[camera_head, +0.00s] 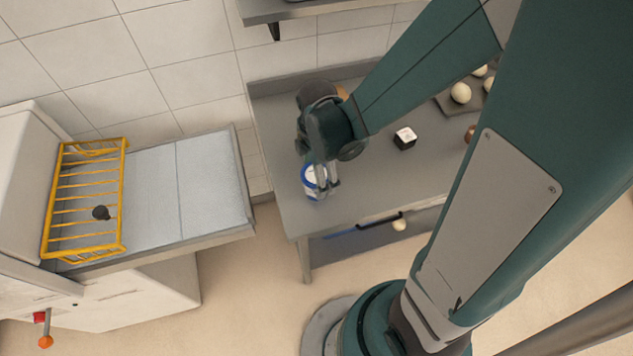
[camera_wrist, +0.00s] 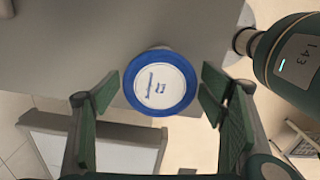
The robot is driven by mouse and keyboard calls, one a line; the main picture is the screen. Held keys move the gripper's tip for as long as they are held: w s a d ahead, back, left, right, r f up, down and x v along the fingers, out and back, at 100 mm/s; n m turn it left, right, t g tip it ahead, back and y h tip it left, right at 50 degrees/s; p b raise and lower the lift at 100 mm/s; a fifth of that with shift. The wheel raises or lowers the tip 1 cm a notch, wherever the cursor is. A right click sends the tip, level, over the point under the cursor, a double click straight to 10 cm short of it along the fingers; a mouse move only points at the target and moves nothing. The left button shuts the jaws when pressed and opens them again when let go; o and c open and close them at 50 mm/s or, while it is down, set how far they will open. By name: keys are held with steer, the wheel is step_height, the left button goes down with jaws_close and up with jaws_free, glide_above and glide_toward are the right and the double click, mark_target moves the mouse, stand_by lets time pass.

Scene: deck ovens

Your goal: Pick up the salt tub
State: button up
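The salt tub (camera_head: 309,179) stands near the left front corner of the grey table, with a white lid and blue rim. In the wrist view its round lid (camera_wrist: 160,83) with printed text faces the camera. My gripper (camera_head: 322,186) is above and around the tub, pointing down. In the wrist view my gripper (camera_wrist: 158,105) is open, with one green-padded finger on each side of the tub. A gap shows between each finger and the rim. The tub's lower body is mostly hidden.
The grey table (camera_head: 370,195) also holds a small dark box with a white top (camera_head: 405,138) and a tray of pale balls (camera_head: 461,93) at the back right. A yellow rack (camera_head: 85,200) stands on the machine at left. A shelf (camera_head: 300,10) hangs above.

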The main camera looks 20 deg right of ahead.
steer(key=c, duration=1.2)
steer(key=shift+r, duration=0.2)
steer(key=shift+r+p, duration=0.5)
steer(key=shift+r, duration=4.35)
